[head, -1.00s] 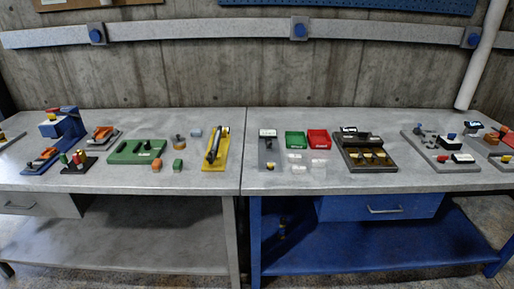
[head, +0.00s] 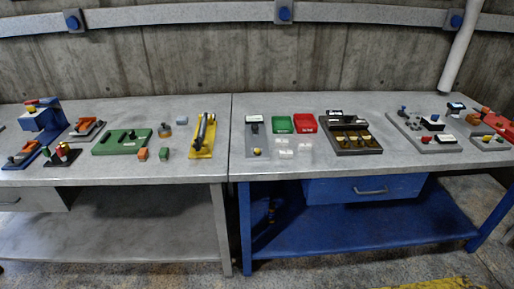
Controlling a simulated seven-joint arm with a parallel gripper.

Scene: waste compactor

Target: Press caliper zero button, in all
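The caliper and its zero button are too small to make out with certainty. A narrow grey board (head: 250,141) with a dark upright piece and a pale label stands on the bench, just right of the seam between the two tabletops; I cannot tell whether it holds the caliper. A dark tray-like fixture (head: 369,150) with several brass-coloured pieces and a small display-like block (head: 335,113) at its back stands farther right. My gripper is not in view.
A green bin (head: 282,124), a red bin (head: 305,123) and small clear boxes (head: 285,153) sit between these. A yellow fixture (head: 202,152), green board (head: 112,148) and blue press (head: 42,118) stand left. Grey boards (head: 405,122) stand right. The benches' front strip is mostly clear.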

